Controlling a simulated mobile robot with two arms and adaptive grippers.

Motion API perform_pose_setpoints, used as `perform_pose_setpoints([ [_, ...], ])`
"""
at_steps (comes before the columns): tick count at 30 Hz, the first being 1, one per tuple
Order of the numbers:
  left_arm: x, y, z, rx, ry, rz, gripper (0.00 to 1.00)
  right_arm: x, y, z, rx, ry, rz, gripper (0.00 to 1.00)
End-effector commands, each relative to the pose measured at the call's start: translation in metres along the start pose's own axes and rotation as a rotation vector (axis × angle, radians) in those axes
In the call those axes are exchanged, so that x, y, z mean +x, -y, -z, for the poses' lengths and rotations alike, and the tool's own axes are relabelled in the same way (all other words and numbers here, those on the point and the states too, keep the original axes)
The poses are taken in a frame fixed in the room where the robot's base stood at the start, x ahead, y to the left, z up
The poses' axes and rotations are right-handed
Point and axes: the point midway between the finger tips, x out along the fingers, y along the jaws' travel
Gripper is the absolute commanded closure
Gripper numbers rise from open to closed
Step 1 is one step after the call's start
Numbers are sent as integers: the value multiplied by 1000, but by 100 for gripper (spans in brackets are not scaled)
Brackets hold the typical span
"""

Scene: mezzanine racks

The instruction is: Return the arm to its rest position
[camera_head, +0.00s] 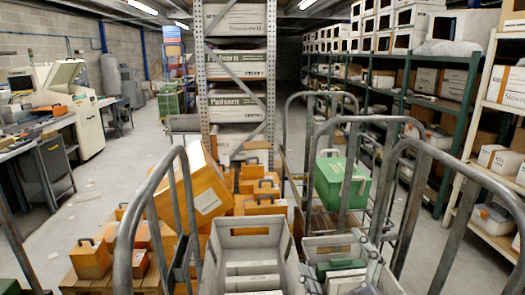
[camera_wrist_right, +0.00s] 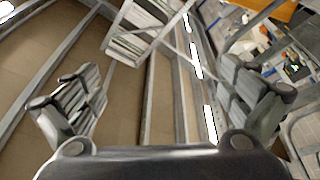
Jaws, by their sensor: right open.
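My right gripper (camera_wrist_right: 163,100) fills the lower part of the right wrist view. Its two jointed grey fingers are spread wide, one at the left and one at the right. The space between them is empty, and they touch nothing that I can see. Behind them are brown panels, metal beams and bright strip lights (camera_wrist_right: 196,60). My left gripper does not show.
Two grey crates (camera_head: 213,262) with contents stand low in front. Orange cases (camera_head: 92,258) lie at the left; a green case (camera_head: 340,182) stands on a cart with tubular metal rails (camera_head: 128,235). Racks flank the right (camera_head: 440,108).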

Motion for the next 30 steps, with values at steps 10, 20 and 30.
perform_pose_setpoints([
  [10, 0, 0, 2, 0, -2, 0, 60, -159, 79, -161, 390, 878, 146, 1],
  [20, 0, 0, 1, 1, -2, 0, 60, -314, 148, -172, 576, 1384, 402, 1],
  [30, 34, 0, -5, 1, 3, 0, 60, -359, 229, -243, 602, 1506, 486, 1],
])
